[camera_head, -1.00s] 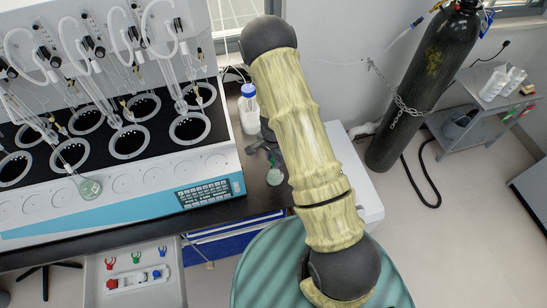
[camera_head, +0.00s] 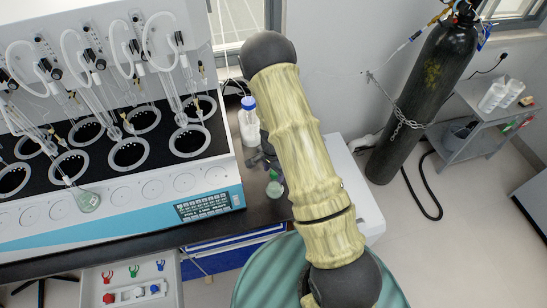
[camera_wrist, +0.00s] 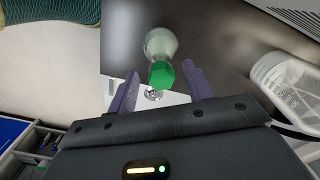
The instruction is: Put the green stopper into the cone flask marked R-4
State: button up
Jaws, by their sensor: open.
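A green stopper (camera_wrist: 161,73) shows bright in the wrist view, at the mouth of a small glass flask (camera_wrist: 160,42). In the head view the flask (camera_head: 274,188) stands on the dark bench right of the distiller, with the green stopper (camera_head: 274,174) at its top. My gripper (camera_wrist: 161,72) is open, its two purple fingers on either side of the stopper in the picture, with gaps on both sides. I cannot tell their depth. Another flask (camera_head: 88,201) hangs at the distiller's front. No R-4 marking is readable.
The white and blue distiller (camera_head: 120,205) fills the left of the bench. A blue-capped bottle (camera_head: 249,125) stands behind the flask. A drawer tray (camera_head: 115,290) with coloured clips is at the lower left.

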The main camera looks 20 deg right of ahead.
notch_tip(320, 180, up, 17)
jog(key=b, duration=0.2)
dwell(0.3)
jog(key=shift+s, duration=0.1)
dwell(0.8)
jog(key=s+r+n+t+b, duration=0.1)
jog(key=s+r+n, duration=0.1)
jog(key=s+n, duration=0.4)
jog(key=s+r+n+t+b, duration=0.1)
jog(key=s+r+n, duration=0.2)
jog(key=s+n, duration=0.3)
jog(key=shift+s+d+r+t+b, duration=0.3)
jog(key=shift+s+r+b, duration=0.1)
jog(key=shift+s, duration=0.55)
jog(key=shift+a, duration=0.1)
jog(key=shift+c, duration=0.2)
